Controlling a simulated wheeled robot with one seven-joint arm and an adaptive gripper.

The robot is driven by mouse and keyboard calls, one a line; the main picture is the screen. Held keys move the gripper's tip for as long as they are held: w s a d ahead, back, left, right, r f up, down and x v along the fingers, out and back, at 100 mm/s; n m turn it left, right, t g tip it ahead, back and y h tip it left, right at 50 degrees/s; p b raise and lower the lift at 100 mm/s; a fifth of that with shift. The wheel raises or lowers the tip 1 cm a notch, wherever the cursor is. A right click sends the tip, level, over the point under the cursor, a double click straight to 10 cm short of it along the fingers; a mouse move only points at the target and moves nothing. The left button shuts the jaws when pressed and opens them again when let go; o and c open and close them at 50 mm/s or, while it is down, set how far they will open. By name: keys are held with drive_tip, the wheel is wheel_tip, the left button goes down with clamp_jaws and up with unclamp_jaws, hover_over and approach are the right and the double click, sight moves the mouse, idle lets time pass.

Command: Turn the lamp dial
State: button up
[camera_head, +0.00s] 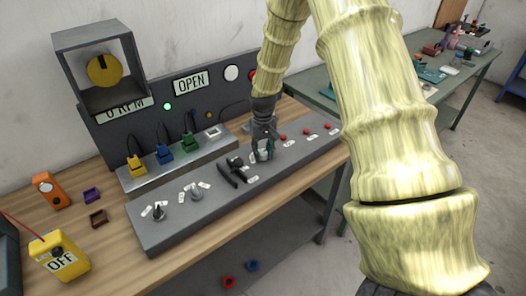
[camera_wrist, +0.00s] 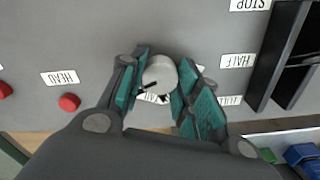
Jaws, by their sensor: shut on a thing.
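The lamp dial appears to be the round light-grey knob (camera_wrist: 159,74) on the grey control panel, with a dark mark low on its face. A white label below it is partly covered, so I cannot read it fully. In the wrist view my gripper (camera_wrist: 160,82) has its teal-padded fingers on either side of the knob, shut on it. In the head view my gripper (camera_head: 264,148) is at the right half of the sloped panel (camera_head: 225,208), and the knob is small and partly hidden by the fingers.
A black lever block (camera_head: 234,170) stands left of my gripper, and red buttons (camera_head: 308,132) sit to its right. Two more dials (camera_head: 158,211) are at the panel's left. Behind are coloured plugs (camera_head: 164,154) and an OPEN sign (camera_head: 191,83). A yellow meter (camera_head: 60,257) reads OFF.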

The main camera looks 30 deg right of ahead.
sight(263, 152)
drive_tip(key=shift+w+d, duration=0.1)
idle(0.4)
drive_tip(key=o, duration=1)
wheel_tip(263, 152, up, 12)
idle(0.6)
